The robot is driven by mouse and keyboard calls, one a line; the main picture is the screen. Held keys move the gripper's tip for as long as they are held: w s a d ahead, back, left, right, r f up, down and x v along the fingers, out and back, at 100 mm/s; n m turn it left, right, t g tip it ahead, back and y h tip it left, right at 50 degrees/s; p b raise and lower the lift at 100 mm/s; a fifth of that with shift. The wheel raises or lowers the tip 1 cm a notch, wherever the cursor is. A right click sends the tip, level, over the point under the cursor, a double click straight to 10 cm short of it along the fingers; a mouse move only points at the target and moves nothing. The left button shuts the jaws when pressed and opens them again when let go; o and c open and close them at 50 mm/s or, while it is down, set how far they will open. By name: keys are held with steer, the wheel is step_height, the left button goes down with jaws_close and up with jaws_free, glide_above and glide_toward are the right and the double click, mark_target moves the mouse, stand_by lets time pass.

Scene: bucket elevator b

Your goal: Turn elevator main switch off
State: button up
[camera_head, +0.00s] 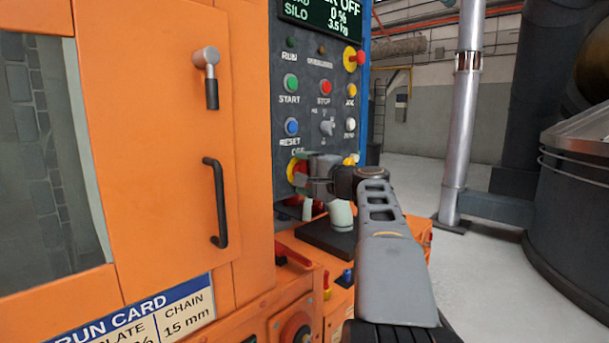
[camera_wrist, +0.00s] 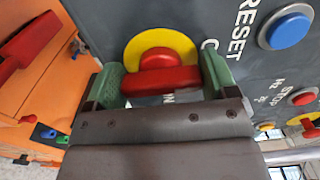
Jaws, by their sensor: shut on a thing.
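The main switch (camera_wrist: 158,72) is a red rotary handle on a yellow disc, low on the dark control panel. In the wrist view its red bar lies about crosswise between the green pads of my gripper (camera_wrist: 165,85), which is shut on it. In the head view the main switch (camera_head: 296,173) shows at the panel's lower left, partly hidden by my gripper (camera_head: 306,172). Lettering ending in "OFF" stands just above it. The display (camera_head: 325,15) at the panel's top shows "OFF", "0 %" and "3.5 kg", with its first line cut off.
Above the switch are the blue RESET button (camera_head: 291,127), green START button (camera_head: 290,83), red STOP button (camera_head: 325,87) and a selector (camera_head: 327,127). An orange cabinet door with a black handle (camera_head: 216,202) is at left. Open floor (camera_head: 470,160) lies to the right.

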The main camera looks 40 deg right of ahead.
steer(key=o, duration=0.8)
steer(key=shift+o, duration=0.2)
steer(key=s+d+p, duration=0.1)
steer(key=s+d, duration=0.1)
steer(key=s, duration=1.1)
steer(key=shift+s+d, duration=0.25)
steer(key=shift+s, duration=0.1)
